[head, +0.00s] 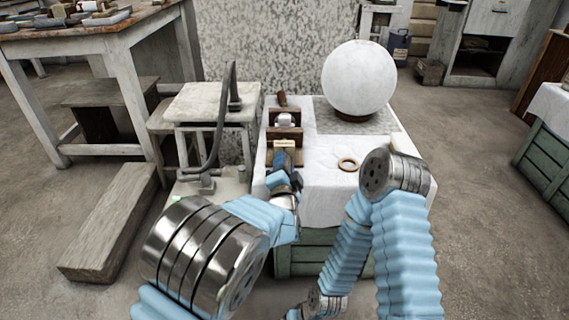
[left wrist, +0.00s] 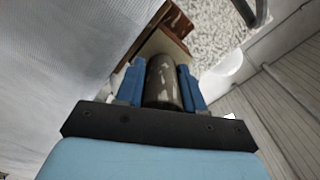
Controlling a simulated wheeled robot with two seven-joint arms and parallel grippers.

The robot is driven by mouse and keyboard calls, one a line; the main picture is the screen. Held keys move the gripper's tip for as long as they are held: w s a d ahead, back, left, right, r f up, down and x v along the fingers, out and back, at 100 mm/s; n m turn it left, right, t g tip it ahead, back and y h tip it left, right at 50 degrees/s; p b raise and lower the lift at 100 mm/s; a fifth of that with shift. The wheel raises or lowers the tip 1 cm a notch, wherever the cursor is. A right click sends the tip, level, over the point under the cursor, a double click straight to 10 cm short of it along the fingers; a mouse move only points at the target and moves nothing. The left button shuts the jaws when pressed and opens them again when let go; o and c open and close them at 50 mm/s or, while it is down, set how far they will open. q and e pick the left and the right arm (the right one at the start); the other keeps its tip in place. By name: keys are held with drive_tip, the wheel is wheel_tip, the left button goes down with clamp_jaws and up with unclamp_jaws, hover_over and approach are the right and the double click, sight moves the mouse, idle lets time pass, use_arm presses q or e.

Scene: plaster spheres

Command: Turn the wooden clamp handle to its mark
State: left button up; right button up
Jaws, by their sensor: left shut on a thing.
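The wooden clamp (head: 285,134) stands on the white cloth at the left of the covered bench, with brown jaws around a small pale metal piece (head: 284,120). My left gripper (head: 286,160) is at the clamp's near end. In the left wrist view its two blue fingers (left wrist: 160,80) are shut on the clamp handle (left wrist: 163,88), a worn dark cylinder lying between them. In the head view the gripper hides this handle. I cannot make out the mark. My right arm shows at the right, but its gripper is not in view.
A large white plaster sphere (head: 358,79) sits on a dark ring on a grey slab behind right of the clamp. A loose wooden ring (head: 348,163) lies on the cloth (head: 325,185). A stand with a dark curved rod (head: 221,115) is close left of the clamp.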

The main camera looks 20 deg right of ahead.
use_arm(q)
drive_tip(key=shift+f, duration=0.2)
idle(0.4)
drive_tip(key=o, duration=1)
drive_tip(key=shift+a+r, duration=0.1)
drive_tip(key=shift+o, duration=0.2)
